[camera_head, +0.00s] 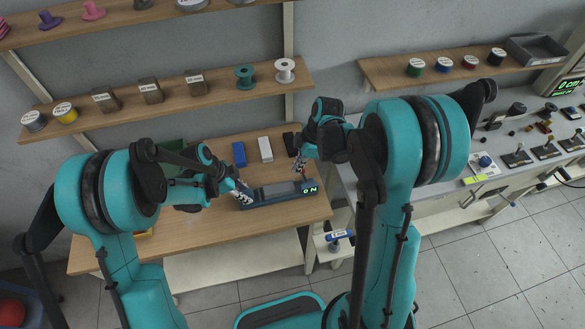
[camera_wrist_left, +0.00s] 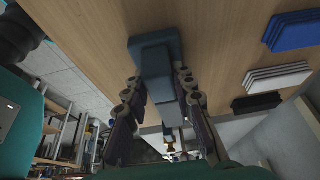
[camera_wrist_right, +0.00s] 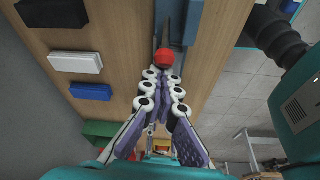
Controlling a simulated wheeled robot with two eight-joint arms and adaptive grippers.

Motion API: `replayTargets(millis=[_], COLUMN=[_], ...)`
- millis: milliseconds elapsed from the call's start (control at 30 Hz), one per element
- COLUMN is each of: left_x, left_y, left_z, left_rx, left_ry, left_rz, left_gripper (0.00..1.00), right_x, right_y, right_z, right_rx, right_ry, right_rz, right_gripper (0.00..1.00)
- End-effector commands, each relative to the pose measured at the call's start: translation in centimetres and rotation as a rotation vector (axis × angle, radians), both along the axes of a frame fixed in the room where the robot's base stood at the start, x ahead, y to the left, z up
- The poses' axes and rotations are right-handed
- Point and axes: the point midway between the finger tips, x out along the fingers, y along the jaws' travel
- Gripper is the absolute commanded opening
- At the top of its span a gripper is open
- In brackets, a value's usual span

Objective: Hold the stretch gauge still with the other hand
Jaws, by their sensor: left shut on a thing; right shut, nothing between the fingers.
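The stretch gauge (camera_head: 280,191) is a long blue-grey device on the wooden table, with a green lit display at its right end in the head view. My left gripper (camera_head: 241,194) is shut on the gauge's left end; in the left wrist view its fingers (camera_wrist_left: 160,95) sit on either side of the gauge body (camera_wrist_left: 152,52). My right gripper (camera_head: 299,164) is shut and empty above the gauge's right end. In the right wrist view its closed fingertips (camera_wrist_right: 163,80) are just short of a red ball (camera_wrist_right: 164,59) at the gauge (camera_wrist_right: 193,20); I cannot tell whether they touch.
A blue block (camera_head: 239,154), a white block (camera_head: 265,149) and a black block (camera_head: 290,144) lie behind the gauge. A green container (camera_head: 172,146) is at the back left. Wooden shelves with spools hang above. A grey bench (camera_head: 440,190) stands on the right.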

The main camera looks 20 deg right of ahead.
Motion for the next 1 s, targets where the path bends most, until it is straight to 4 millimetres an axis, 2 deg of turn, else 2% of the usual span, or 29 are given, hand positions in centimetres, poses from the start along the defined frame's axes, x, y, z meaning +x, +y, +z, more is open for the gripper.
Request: replayTargets(millis=[433, 767, 1000], left_x=[0.0, 0.0, 0.0], left_y=[0.0, 0.0, 0.0], left_z=[0.0, 0.0, 0.0], left_rx=[0.001, 0.0, 0.0], left_ry=[0.0, 0.0, 0.0], left_rz=[0.001, 0.0, 0.0], left_gripper=[0.0, 0.0, 0.0], right_x=[-0.3, -0.3, -0.3], right_y=[-4.6, -4.4, -4.4], right_z=[0.5, 0.7, 1.7], right_rx=[0.019, 0.019, 0.019], right_ry=[-0.003, -0.002, -0.002], right_rz=[-0.001, 0.001, 0.001], right_gripper=[0.0, 0.0, 0.0])
